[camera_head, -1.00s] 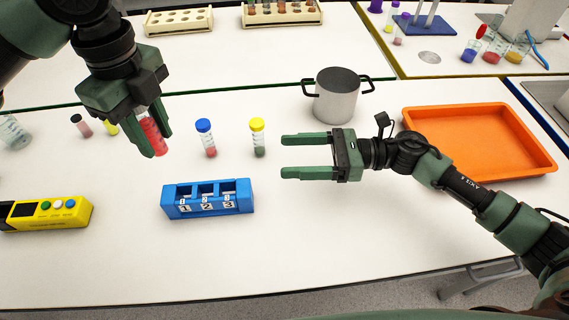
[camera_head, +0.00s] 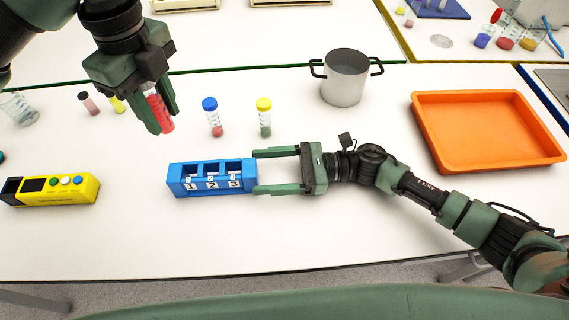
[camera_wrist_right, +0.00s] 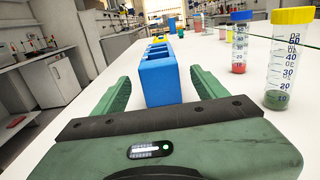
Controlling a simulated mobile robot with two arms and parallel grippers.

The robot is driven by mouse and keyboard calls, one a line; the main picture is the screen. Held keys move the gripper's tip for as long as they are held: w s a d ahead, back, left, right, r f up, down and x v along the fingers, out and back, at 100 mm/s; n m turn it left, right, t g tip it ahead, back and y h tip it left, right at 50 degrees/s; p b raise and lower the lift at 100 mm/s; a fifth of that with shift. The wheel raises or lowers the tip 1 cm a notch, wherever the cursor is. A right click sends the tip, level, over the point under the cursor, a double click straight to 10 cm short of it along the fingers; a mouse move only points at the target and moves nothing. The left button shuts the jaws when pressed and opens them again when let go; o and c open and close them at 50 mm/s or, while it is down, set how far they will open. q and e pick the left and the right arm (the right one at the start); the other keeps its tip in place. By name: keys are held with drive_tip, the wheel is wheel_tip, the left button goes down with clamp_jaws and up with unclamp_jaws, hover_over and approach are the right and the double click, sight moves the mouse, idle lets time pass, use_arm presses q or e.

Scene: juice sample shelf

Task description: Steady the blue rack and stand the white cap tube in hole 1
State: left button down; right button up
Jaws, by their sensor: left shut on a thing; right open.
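The blue rack (camera_head: 213,192), with holes marked 1, 2 and 3, stands on the white table and its holes look empty. It also shows in the right wrist view (camera_wrist_right: 160,80), end-on between the fingers. My right gripper (camera_head: 257,172) is open, its fingertips at either side of the rack's right end, with no visible grip on it. My left gripper (camera_head: 166,118) is shut on a tube with red contents (camera_head: 159,110), held roughly upright behind and left of the rack.
A blue-capped tube (camera_head: 213,118) and a yellow-capped tube (camera_head: 264,118) stand behind the rack. A steel pot (camera_head: 344,80) and an orange tray (camera_head: 487,165) are at right. The table in front of the rack is clear.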

drive_tip(key=shift+a, duration=1.15)
clamp_jaws()
use_arm(q)
wheel_tip(320, 180, down, 13)
drive_tip(key=shift+r+m, duration=0.2)
drive_tip(key=shift+m, duration=0.1)
